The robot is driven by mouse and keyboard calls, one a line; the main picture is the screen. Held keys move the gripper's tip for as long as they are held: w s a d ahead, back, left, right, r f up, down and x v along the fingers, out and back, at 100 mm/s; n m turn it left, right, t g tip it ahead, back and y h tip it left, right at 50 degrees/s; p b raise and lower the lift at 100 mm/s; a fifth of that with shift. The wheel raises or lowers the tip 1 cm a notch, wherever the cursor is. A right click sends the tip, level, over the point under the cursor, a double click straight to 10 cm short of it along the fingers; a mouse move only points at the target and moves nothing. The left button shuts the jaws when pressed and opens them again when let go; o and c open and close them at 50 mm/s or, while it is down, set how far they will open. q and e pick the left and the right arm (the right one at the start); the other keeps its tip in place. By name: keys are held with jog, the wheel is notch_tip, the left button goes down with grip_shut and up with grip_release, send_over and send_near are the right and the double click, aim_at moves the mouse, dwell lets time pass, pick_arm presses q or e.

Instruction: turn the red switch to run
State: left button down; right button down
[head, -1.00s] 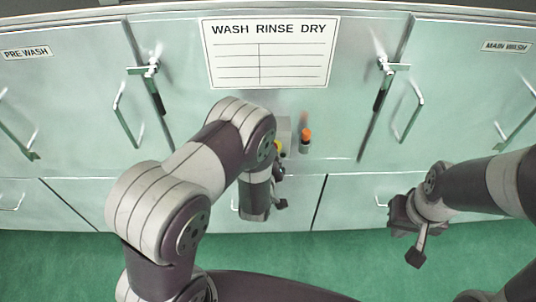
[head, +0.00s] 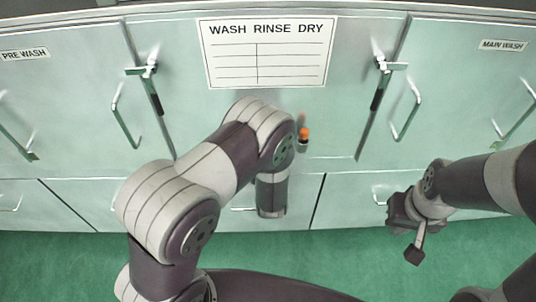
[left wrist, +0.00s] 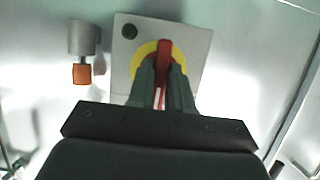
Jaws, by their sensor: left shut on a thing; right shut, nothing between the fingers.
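The red switch (left wrist: 164,47) is a red handle on a yellow disc, mounted on a light grey plate (left wrist: 198,42) with a dark round spot at its upper left. My left gripper (left wrist: 164,68) is shut on the red handle, one finger on each side, in the left wrist view. The handle points up in that view; its lower part is partly covered by the fingers. No run marking can be read. In the head view my left arm hides the switch and the left gripper. My right gripper (head: 409,226) is shut and empty, low at the right, away from the switch.
An orange-tipped fitting (head: 304,134) sticks out beside the switch; it also shows in the left wrist view (left wrist: 82,73). A white sign (head: 266,52) is above. Door handles (head: 128,122) and latches flank the panel. The green floor is clear.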

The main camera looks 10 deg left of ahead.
pick_arm(q)
jog(key=c, duration=1.1)
grip_release()
jog(key=shift+w+f, duration=0.1)
jog(key=b+v, duration=0.1)
jog(key=v, duration=1.1)
jog(key=shift+s+d+b, duration=0.1)
jog(key=shift+s+b, duration=0.2)
